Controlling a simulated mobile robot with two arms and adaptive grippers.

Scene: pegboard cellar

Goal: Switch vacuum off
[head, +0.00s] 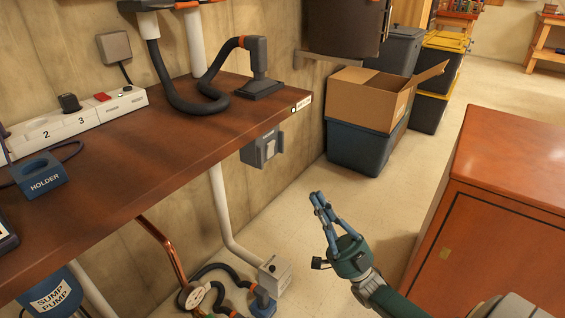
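A black hose (161,75) loops over the wooden bench and ends in a dark nozzle (257,58) on a flat base; I cannot tell for sure that it belongs to the vacuum. A white power strip (75,123) with numbered sockets, a black plug and a red switch (102,97) lies along the wall. My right gripper (317,194) is empty over the floor, right of the bench, its fingers together. My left gripper is out of view.
A blue holder (39,175) stands on the bench (150,150). A grey box (262,145) hangs on the wall below it. Pipes and a sump pump (50,294) are underneath. A red-brown cabinet (500,240) stands right. Cardboard box (368,97) and bins stand behind. Floor between is clear.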

